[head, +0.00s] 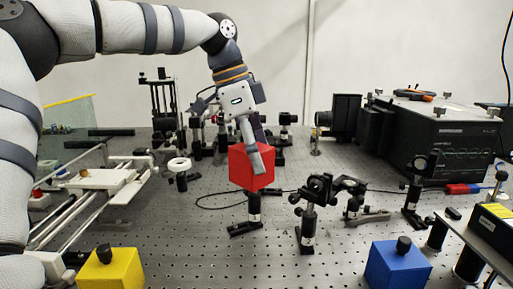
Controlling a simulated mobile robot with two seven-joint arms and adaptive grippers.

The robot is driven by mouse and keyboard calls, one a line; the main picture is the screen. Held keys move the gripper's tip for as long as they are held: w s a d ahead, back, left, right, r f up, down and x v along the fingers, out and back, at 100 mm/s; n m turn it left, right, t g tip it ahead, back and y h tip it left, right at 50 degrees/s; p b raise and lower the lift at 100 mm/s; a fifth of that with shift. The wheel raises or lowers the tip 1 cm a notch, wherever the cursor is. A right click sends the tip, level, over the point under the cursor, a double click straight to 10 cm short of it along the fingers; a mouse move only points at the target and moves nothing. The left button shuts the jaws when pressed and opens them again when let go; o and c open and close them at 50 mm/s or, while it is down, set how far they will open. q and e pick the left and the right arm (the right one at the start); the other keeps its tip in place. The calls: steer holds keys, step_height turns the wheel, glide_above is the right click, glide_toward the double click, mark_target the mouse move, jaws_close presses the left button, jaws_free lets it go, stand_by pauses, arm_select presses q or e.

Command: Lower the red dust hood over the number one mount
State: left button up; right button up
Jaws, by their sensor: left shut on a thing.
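The red dust hood (238,173) is a box-shaped cover near the middle of the head view. My left gripper (257,152) comes down from above and is shut on the hood at its top; its fingers hide part of the top and front. Directly below the hood in the picture is a black post mount (254,206) on a dark base. Its upper end is hidden behind or inside the hood, and I cannot tell which. No number can be read on it. My right gripper is not in view.
A yellow hood (112,272) and a blue hood (398,268), each with a black knob, stand at the front. Black optic mounts (309,217) stand close on the right. A black instrument (430,130) is at the back right. A cable (210,207) lies on the perforated bench.

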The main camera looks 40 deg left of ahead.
arm_select(q)
steer(key=shift+f, duration=0.6)
steer(key=shift+f, duration=0.15)
stand_by(0.8)
steer(key=o, duration=1.1)
steer(key=v, duration=1.2)
steer(key=shift+s, duration=0.1)
